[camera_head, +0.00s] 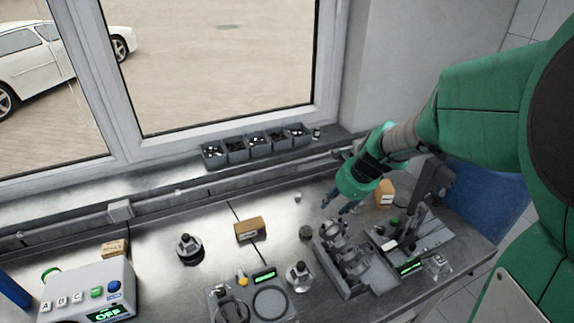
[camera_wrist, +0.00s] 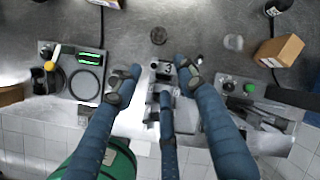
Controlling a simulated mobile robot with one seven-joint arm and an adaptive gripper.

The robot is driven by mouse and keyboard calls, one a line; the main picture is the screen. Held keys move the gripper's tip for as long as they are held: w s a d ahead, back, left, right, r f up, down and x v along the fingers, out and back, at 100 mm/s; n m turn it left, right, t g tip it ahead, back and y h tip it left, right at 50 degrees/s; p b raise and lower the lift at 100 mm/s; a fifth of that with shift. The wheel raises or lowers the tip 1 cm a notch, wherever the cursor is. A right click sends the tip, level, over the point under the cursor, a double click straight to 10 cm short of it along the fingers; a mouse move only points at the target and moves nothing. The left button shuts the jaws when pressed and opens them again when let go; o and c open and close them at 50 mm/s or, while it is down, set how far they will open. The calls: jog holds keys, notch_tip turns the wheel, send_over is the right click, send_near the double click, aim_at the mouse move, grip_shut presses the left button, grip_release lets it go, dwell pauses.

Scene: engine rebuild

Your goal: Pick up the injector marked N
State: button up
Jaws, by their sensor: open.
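My gripper (camera_head: 338,210) has blue fingers and hangs open over the right half of the metal bench. In the wrist view my gripper (camera_wrist: 157,82) has its fingers spread around a grey metal fixture (camera_wrist: 152,92), with nothing visibly held. The fixture also shows in the head view (camera_head: 345,262), just below and in front of the fingers. A small part with a pale mark (camera_wrist: 165,68) sits at its top between the fingertips; I cannot tell whether it touches them. No letter N is readable, so I cannot tell which part is the injector marked N.
A device with a green display and round plate (camera_head: 270,300) stands left of the fixture, and another bench device (camera_head: 410,245) stands right. A small brown box (camera_head: 249,229) lies behind. Grey bins (camera_head: 236,150) line the window sill. Bare bench (camera_head: 215,215) shows at centre left.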

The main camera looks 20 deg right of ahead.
jog(key=d+f+m+p, duration=0.1)
jog(key=d+f+m, duration=0.8)
jog(key=d, duration=0.3)
jog(key=shift+w+m, duration=0.15)
jog(key=shift+m, duration=0.35)
jog(key=b, duration=0.2)
send_over(347, 223)
jog(key=s, duration=0.3)
jog(key=shift+w+f, duration=0.2)
jog(key=shift+f, duration=3.7)
jog(key=shift+f, duration=0.15)
jog(key=shift+b+x, duration=0.65)
jog(key=shift+x, duration=1.85)
jog(key=shift+d, duration=0.1)
grip_shut()
